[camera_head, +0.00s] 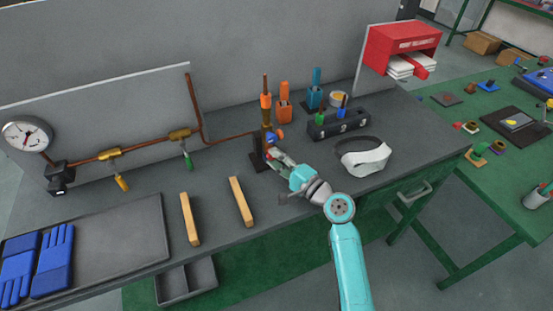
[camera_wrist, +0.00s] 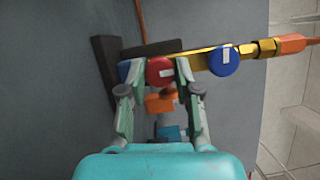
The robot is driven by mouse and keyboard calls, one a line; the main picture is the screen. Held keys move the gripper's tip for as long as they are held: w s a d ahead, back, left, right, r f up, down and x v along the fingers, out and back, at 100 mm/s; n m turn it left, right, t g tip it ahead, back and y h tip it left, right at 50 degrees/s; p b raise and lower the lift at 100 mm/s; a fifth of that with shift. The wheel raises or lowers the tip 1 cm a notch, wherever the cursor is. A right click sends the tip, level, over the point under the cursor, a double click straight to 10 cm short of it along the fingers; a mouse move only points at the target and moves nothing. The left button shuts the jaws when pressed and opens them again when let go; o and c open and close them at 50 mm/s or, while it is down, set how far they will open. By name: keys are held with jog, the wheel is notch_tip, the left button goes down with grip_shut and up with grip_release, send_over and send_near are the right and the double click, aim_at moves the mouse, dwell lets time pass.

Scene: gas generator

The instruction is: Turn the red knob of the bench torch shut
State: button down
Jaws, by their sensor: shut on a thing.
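The bench torch is a brass body (camera_wrist: 198,60) with an orange tip (camera_wrist: 292,44), standing upright on a dark base near the back of the bench. It also shows in the head view, with its orange tip (camera_head: 266,101) up. Its red knob (camera_wrist: 160,70), with a pale mark on its face, sits between my fingertips in the wrist view. A blue knob (camera_wrist: 224,61) with a pale mark is farther along the body, outside my fingers. My gripper (camera_wrist: 157,70) is shut on the red knob. In the head view my gripper (camera_head: 273,154) largely hides the red knob.
A dark toolbox (camera_head: 338,124) and a white visor (camera_head: 363,160) stand to the right. Two wooden bars (camera_head: 241,202) lie in front at left. A copper pipe (camera_head: 232,138) with valves runs along the back left. Blue gloves (camera_head: 53,260) lie on a tray at far left.

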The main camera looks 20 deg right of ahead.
jog(key=c, duration=0.8)
grip_release()
jog(key=v, duration=1.2)
jog(key=shift+f, duration=0.1)
